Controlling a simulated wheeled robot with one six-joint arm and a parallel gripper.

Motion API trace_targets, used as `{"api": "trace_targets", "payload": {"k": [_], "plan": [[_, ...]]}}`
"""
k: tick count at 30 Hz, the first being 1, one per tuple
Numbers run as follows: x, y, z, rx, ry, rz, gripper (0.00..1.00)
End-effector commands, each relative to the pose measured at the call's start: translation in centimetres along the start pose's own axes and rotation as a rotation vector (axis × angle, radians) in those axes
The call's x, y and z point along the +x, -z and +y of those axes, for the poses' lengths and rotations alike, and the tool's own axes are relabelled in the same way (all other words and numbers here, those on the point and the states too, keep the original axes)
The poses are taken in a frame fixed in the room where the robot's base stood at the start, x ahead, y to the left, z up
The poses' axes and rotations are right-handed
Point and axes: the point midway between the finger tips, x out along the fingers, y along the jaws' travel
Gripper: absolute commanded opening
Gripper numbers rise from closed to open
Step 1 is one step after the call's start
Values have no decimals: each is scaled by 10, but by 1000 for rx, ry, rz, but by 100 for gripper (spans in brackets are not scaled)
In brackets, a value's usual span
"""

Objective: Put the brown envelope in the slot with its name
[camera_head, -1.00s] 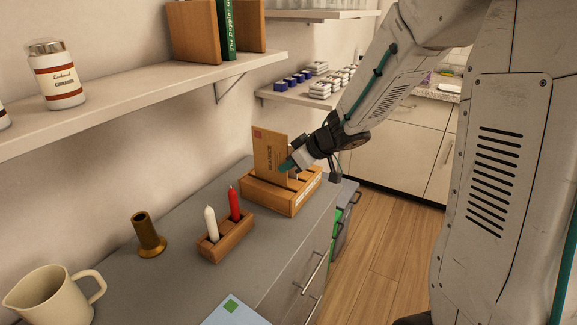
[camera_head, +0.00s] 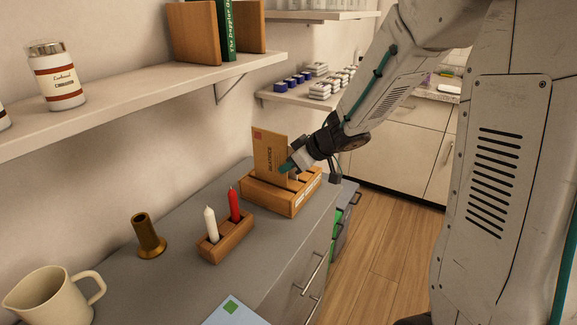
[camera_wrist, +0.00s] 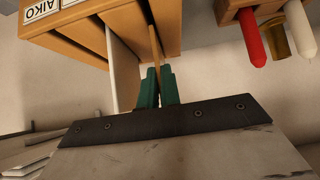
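The brown envelope (camera_head: 269,155) stands upright with its lower end in the slotted wooden rack (camera_head: 267,198). It has a red stamp and a dark printed name too small to read surely. My gripper (camera_head: 288,166), with green fingertips, is at its right edge. In the wrist view the envelope (camera_wrist: 155,42) is a thin brown edge between the nearly closed fingertips (camera_wrist: 156,85). The rack (camera_wrist: 88,32) also shows there, with white name labels; one reads AIKO (camera_wrist: 42,9). A white sheet (camera_wrist: 121,68) stands in another slot. The envelope's bottom is hidden.
A wooden holder (camera_head: 227,240) with a white and a red candle stands in front of the rack. A brass candlestick (camera_head: 148,236) and a cream jug (camera_head: 55,298) are at the left. A shelf (camera_head: 150,92) overhangs the grey counter (camera_head: 185,285).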

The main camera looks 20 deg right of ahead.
Motion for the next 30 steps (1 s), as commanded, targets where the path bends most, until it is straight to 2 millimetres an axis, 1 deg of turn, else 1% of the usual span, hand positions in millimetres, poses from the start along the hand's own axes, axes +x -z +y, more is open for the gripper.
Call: {"api": "trace_targets", "payload": {"k": [8, 30], "plan": [[2, -2, 0, 0, 1, 0, 0], [14, -15, 0, 1, 1, -1, 0]]}}
